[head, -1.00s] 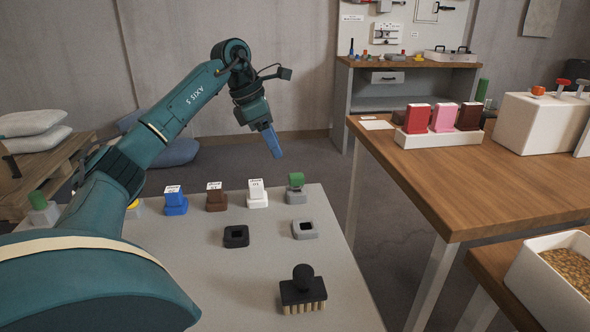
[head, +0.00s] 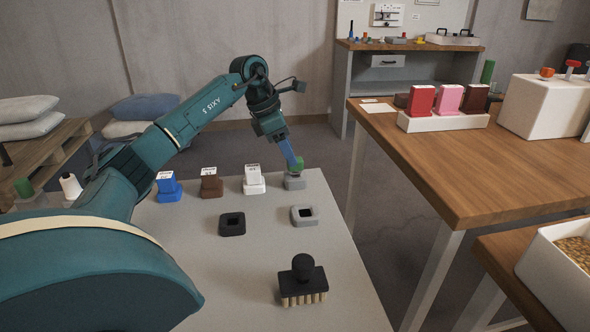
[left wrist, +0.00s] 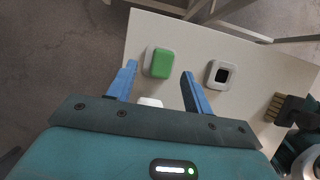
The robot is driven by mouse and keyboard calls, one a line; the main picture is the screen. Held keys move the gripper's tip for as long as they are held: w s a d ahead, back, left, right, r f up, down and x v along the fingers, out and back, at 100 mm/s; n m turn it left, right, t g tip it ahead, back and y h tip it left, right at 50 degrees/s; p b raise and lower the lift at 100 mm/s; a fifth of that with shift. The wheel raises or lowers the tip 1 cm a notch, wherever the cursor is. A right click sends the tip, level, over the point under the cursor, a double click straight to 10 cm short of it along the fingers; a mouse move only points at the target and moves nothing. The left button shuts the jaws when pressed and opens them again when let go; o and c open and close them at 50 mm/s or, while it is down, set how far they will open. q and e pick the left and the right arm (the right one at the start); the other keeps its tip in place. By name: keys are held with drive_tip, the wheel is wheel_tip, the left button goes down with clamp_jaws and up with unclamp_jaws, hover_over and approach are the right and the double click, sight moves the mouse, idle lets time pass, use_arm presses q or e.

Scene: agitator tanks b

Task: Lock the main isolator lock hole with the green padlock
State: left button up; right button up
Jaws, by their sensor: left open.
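The green padlock (head: 297,164), a green block on a grey base, stands at the far right corner of the light grey table (head: 200,270). In the left wrist view its green top (left wrist: 161,64) lies between and just beyond the fingertips. My left gripper (head: 292,158) is open, with its blue fingers pointing down over the padlock; a finger partly hides it in the head view. I cannot tell if the fingers touch it. I cannot make out a labelled main isolator lock hole. My right gripper is not in view.
White (head: 254,180), brown (head: 211,183) and blue (head: 168,187) labelled blocks stand left of the padlock. A grey square socket (head: 304,215), a black one (head: 232,223) and a black-handled brush (head: 303,280) lie nearer. A wooden table (head: 440,160) stands at right.

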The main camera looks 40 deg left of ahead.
use_arm(q)
drive_tip(key=x, duration=0.4)
drive_tip(key=shift+w+d+f+b, duration=0.1)
drive_tip(key=shift+d+f+b, duration=0.05)
drive_tip(key=shift+b, duration=0.15)
drive_tip(key=c, duration=1.1)
wheel_tip(320, 180, up, 10)
drive_tip(key=shift+p, duration=1.05)
